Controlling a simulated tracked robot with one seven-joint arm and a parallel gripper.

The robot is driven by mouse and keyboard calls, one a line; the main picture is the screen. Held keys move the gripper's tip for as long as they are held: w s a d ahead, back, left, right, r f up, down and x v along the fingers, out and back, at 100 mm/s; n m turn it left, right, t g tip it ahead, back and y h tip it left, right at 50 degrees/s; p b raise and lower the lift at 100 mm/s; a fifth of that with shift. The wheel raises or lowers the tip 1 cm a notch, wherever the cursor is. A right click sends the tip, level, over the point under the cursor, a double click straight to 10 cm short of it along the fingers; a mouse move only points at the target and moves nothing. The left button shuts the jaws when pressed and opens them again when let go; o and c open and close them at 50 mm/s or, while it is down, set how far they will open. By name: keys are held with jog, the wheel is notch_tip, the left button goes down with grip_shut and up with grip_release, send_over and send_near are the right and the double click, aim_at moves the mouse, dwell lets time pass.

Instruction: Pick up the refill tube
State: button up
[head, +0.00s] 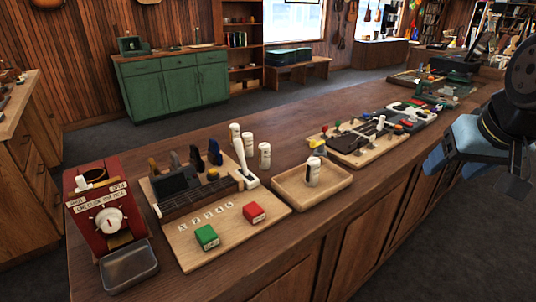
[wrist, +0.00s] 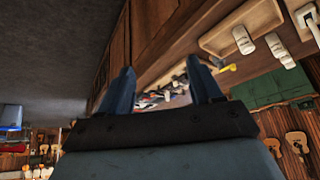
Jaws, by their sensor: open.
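Several cream tubes with dark marks stand on the counter, and I cannot tell which the task calls the refill tube. One cream tube (head: 313,171) stands upright in a shallow wooden tray (head: 338,184); it also shows in the wrist view (wrist: 243,40). Another cream tube (head: 264,156) stands on the counter behind the tray, also in the wrist view (wrist: 275,46). More stand by a white lever (head: 250,181) on the board to the left. My gripper (wrist: 160,70) is open and empty, off the counter's front edge, well right of these tubes in the head view.
A ukulele work board (head: 350,152) with small coloured parts lies right of the wooden tray. Counter space before the tray is clear.

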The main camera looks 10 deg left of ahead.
jog(key=shift+o, duration=0.2)
jog(key=w+a+f+n+t+y, duration=0.1)
jog(key=w+a+n+y, duration=0.1)
jog(key=w+a, duration=0.5)
jog(key=shift+w+a+y, duration=0.4)
jog(key=shift+a+y, duration=0.1)
jog(key=shift+a, duration=0.3)
jog(key=n+t+y, duration=0.2)
jog(key=t, duration=0.3)
send_near(265, 148)
jog(key=shift+s+d+r, duration=0.45)
jog(key=shift+s+d, duration=0.15)
jog(key=shift+s, duration=0.1)
jog(key=shift+t, duration=0.3)
jog(key=x, duration=0.8)
jog(key=shift+s+a+f, duration=0.15)
jog(key=shift+a+f, duration=0.25)
jog(key=shift+f, duration=0.05)
jog(key=shift+x, duration=2.85)
jog(key=shift+d+r, duration=0.1)
jog(key=shift+c, duration=0.5)
